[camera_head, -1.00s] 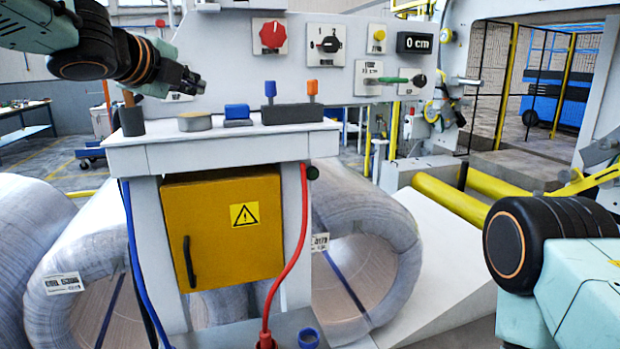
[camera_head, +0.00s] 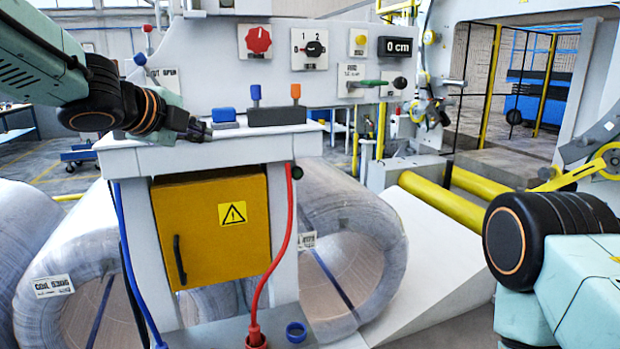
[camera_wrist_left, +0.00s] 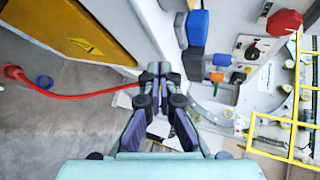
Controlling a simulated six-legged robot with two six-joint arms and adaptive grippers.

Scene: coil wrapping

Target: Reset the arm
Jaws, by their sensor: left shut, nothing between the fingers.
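My left gripper (camera_head: 203,131) comes in from the left in the head view, at the left part of the white console shelf (camera_head: 235,146). Its fingers are shut with nothing between them. The left wrist view also shows the left gripper (camera_wrist_left: 154,70) with its fingertips together, beside the shelf edge. Whether it touches the shelf cannot be told. My right arm shows at the lower right of the head view, but its gripper is out of view.
A grey block with a blue and an orange lever (camera_head: 276,116) and a blue button (camera_head: 223,115) stand on the shelf. A red knob (camera_head: 258,40) is on the panel behind. Below are a yellow cabinet (camera_head: 205,255) and a red cable (camera_head: 280,265). Wrapped coils (camera_head: 385,240) lie behind.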

